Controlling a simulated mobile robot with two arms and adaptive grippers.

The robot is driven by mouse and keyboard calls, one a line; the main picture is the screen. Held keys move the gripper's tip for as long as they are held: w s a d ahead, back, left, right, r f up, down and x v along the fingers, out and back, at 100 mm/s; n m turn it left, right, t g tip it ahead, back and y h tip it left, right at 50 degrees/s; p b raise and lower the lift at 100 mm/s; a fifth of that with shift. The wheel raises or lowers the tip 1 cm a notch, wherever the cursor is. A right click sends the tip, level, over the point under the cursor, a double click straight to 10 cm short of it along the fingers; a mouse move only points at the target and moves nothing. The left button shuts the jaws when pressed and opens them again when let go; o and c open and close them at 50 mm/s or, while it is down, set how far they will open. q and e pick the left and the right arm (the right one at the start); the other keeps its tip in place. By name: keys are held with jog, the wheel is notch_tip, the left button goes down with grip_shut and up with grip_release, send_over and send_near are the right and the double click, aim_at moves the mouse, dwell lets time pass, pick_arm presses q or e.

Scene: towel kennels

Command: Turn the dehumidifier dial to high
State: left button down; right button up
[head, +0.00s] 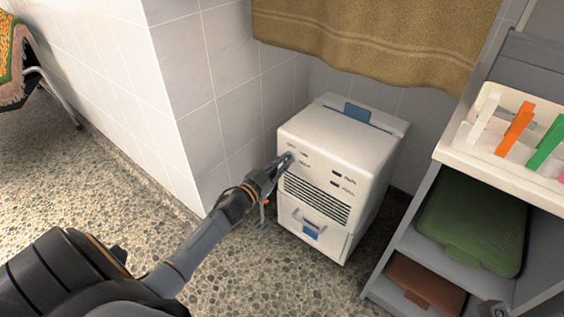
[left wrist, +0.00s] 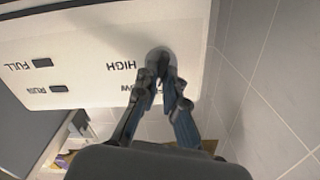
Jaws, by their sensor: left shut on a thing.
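The white dehumidifier (head: 352,140) stands on the pebbled floor against the tiled wall, with a vent grille and a blue-marked drawer on its front. Its grey dial (left wrist: 161,56) sits on the front panel by the printed word HIGH in the left wrist view, with a partly hidden word ending in OW beside it. My left gripper (head: 286,160) reaches the upper left of the panel. It also shows in the left wrist view (left wrist: 166,76), its fingers shut on the dial. The fingers hide part of the dial, so its exact setting is unclear.
A grey shelf unit (head: 409,243) stands close on the right, with a green case (head: 472,222) and a brown case (head: 425,284). A brown towel (head: 375,38) hangs above. The floor left of the dehumidifier is mostly clear.

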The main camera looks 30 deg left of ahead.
pick_arm(q)
jog(key=shift+d+f+m+b, duration=0.1)
jog(key=shift+m+b, duration=0.2)
jog(key=shift+m, duration=3.05)
jog(key=shift+f+m+b, duration=0.1)
jog(key=shift+m+b, duration=0.15)
jog(key=shift+m, duration=3.4)
jog(key=c, duration=1.4)
grip_release()
jog(key=shift+c, duration=0.2)
jog(key=shift+s, duration=0.1)
jog(key=s, duration=1.1)
jog(key=shift+s+a, duration=0.4)
jog(key=shift+a, duration=0.05)
